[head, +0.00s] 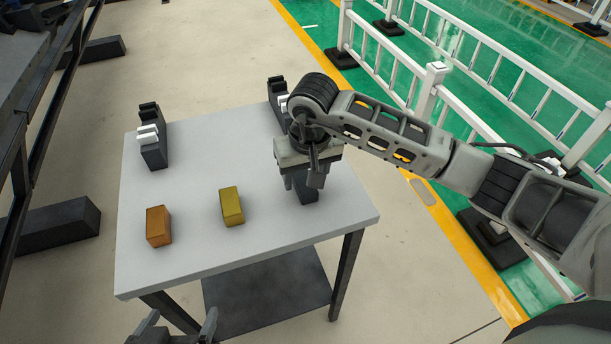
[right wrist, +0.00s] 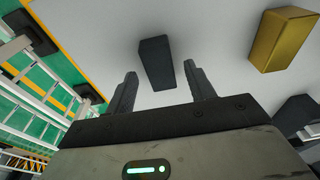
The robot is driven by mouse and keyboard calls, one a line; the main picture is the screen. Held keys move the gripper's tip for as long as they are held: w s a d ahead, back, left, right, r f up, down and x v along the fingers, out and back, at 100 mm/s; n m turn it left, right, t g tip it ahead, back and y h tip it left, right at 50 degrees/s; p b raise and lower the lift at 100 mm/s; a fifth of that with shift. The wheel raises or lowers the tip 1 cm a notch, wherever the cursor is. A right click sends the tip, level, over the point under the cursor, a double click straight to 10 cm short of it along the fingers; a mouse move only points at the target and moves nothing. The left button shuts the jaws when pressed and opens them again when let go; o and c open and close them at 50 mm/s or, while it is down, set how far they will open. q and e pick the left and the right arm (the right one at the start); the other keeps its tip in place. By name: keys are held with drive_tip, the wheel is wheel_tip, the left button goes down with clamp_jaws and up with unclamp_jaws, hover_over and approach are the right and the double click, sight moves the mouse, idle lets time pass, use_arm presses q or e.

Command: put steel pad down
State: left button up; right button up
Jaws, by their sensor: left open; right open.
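The steel pad, a dark grey block (head: 306,192), is on the right part of the grey table (head: 190,205), partly hidden by my right gripper in the head view. My right gripper (head: 303,180) is open above it. In the right wrist view the dark block (right wrist: 156,62) lies ahead of the two fingertips of my right gripper (right wrist: 160,88), with clear gaps on both sides. I cannot tell how high the fingers are above the table. My left gripper (head: 181,325) is open and empty at the bottom edge of the head view, in front of the table.
An orange block (head: 158,226) and a yellow block (head: 232,206) lie on the table to the left. Dark fixtures with white parts stand at the back left (head: 152,145) and back right (head: 277,92). The table's middle is clear. White railings (head: 430,90) stand to the right.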

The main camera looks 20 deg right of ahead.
sight(309, 189)
wheel_tip(309, 189, up, 11)
drive_tip(key=s, duration=0.1)
drive_tip(key=shift+s, duration=0.3)
drive_tip(key=shift+d+f, duration=0.1)
drive_tip(key=shift+f, duration=0.05)
